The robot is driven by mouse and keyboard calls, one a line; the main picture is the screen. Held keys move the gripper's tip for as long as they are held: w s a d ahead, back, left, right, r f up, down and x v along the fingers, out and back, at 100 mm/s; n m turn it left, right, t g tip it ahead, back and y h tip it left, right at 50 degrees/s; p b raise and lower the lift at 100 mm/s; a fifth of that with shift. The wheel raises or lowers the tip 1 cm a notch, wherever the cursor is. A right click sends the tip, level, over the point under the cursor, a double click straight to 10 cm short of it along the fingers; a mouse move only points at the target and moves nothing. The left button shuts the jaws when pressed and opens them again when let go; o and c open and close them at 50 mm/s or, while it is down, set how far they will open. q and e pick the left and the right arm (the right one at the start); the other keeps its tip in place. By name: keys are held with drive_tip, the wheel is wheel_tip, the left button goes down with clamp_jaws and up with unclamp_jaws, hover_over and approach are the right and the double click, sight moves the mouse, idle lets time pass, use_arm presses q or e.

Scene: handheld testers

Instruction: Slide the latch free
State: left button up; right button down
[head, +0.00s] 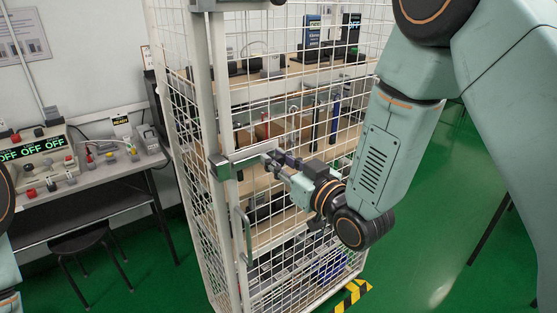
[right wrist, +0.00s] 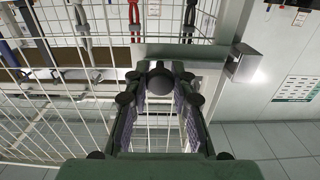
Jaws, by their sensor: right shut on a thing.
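The latch is a pale metal bar (head: 246,153) across the front of a white wire-mesh cage, with a boxy metal housing (head: 220,167) on the door post. My right gripper (head: 275,160) is at the bar's right end and shut on the latch's dark round knob. In the right wrist view the knob (right wrist: 159,80) sits between the fingertips, in front of the mesh, and the housing (right wrist: 246,64) is to the right. The fingers partly hide the bar in the head view. Only parts of my left arm show at the left edge; its gripper is out of view.
The mesh cage (head: 190,130) holds shelves with handheld testers (head: 311,32) and other devices. A vertical door handle (head: 243,236) is below the latch. A bench (head: 95,190) with a panel reading OFF and a stool (head: 88,243) stand at left. Green floor is clear at right.

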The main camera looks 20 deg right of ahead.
drive_tip(key=c, duration=1.2)
unclamp_jaws()
drive_tip(key=shift+d+r, duration=0.2)
drive_tip(key=shift+d, duration=0.05)
drive_tip(key=shift+o, duration=0.5)
drive_tip(key=shift+a+f, duration=0.1)
drive_tip(key=shift+a, duration=0.05)
drive_tip(key=v, duration=0.7)
drive_tip(key=shift+s, duration=0.2)
